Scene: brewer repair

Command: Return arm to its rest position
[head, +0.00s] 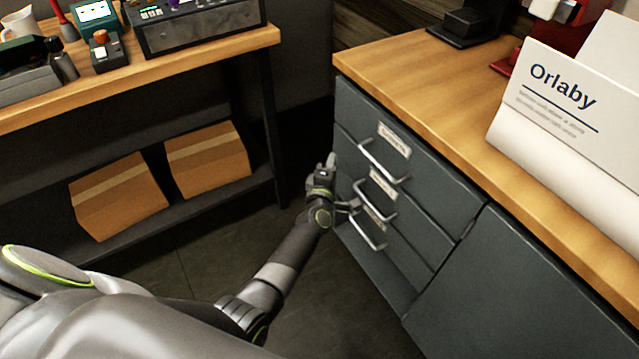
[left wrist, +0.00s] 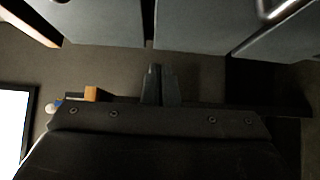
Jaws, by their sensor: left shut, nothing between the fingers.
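My left arm (head: 285,262) reaches from the lower left toward the grey drawer cabinet (head: 535,285). My left gripper (head: 350,205) is beside the cabinet's drawer fronts, near the middle and lower handles. In the left wrist view, its fingers (left wrist: 158,86) are together with nothing between them. The upper handle (head: 384,163), middle handle (head: 377,206) and lower handle (head: 369,236) are on labelled drawers. I cannot tell whether the fingers touch a handle. My right gripper is not in view.
A wooden workbench (head: 180,62) stands at left, with two cardboard boxes (head: 118,195) (head: 207,158) on its lower shelf. Dark floor (head: 190,265) is open between bench and cabinet.

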